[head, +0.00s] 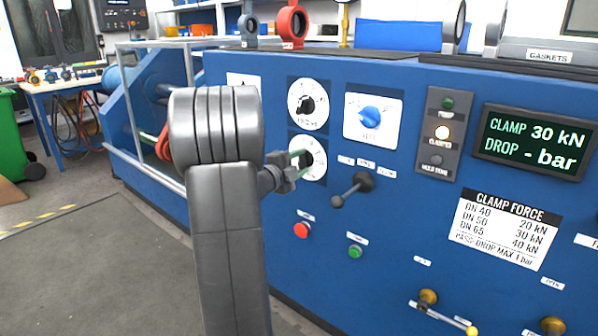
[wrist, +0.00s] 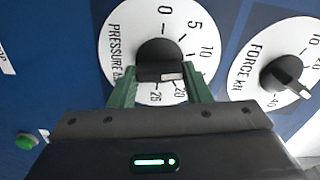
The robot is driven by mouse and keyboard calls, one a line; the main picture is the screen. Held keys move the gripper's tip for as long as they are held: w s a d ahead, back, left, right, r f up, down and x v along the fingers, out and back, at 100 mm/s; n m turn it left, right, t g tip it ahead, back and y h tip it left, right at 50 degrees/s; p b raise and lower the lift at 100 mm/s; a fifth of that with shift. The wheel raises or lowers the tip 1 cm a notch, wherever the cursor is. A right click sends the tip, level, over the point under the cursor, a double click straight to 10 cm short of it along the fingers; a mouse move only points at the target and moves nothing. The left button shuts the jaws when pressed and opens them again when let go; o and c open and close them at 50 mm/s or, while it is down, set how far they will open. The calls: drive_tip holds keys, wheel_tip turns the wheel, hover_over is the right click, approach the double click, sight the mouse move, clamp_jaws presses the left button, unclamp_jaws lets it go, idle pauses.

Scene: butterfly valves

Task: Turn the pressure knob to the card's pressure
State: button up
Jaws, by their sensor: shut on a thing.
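The pressure knob (wrist: 158,54) is black and sits on a white round dial marked from 0 to about 25. Its white end mark lies at the lower right, near the 20. My gripper (wrist: 161,78) has its green fingers on both sides of the knob and is shut on it. In the head view my gripper (head: 296,163) reaches the lower white dial (head: 317,157) from the left, and my arm hides part of the panel. A white card (head: 243,80) on the panel is mostly hidden behind my arm, and its text cannot be read.
The force dial (head: 303,92) is above, its pointer between 20 and 40. The display (head: 534,143) reads clamp 30 kN, drop "- bar". A clamp force table (head: 503,228), blue knob (head: 371,116), black lever (head: 352,190) and red button (head: 301,230) are nearby.

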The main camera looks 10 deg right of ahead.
drive_tip(key=m+b, duration=0.2)
drive_tip(key=m, duration=0.1)
drive_tip(key=m+b, duration=0.1)
drive_tip(key=m, duration=0.1)
drive_tip(key=shift+f+b, duration=0.25)
drive_tip(key=shift+b, duration=0.15)
drive_tip(key=shift+m, duration=0.4)
drive_tip(key=o, duration=1)
drive_tip(key=shift+r, duration=0.1)
drive_tip(key=p+v, duration=0.3)
drive_tip(key=v, duration=1)
drive_tip(key=shift+s+a, duration=0.25)
drive_tip(key=shift+a, duration=0.05)
drive_tip(key=shift+d, duration=0.1)
drive_tip(key=b+x, duration=0.3)
drive_tip(key=x, duration=1)
drive_tip(key=shift+w+d, duration=0.25)
drive_tip(key=shift+w, duration=0.05)
